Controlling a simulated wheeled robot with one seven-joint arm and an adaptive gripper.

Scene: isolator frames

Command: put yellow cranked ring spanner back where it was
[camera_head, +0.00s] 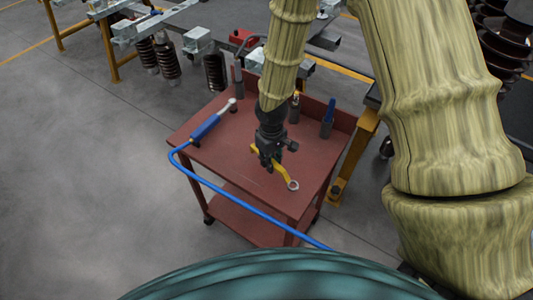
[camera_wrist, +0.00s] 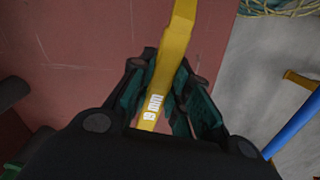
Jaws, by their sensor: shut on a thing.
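The yellow cranked ring spanner (camera_head: 281,172) is at my gripper (camera_head: 268,163) over the right-hand front part of the red cart top (camera_head: 222,160). Its grey ring end (camera_head: 292,185) points to the lower right in the head view. In the wrist view the yellow shank (camera_wrist: 174,50) runs up between the fingers of my gripper (camera_wrist: 165,85), with a white label near the lower end. My gripper is shut on the shank. I cannot tell whether the spanner touches the cart top.
A blue-handled tool (camera_head: 206,128) with a blue hose (camera_head: 215,189) lies at the cart's left side. Dark holders with tools (camera_head: 327,122) stand along the back. A red box (camera_head: 243,38) is behind the cart. The cart's front left surface is clear.

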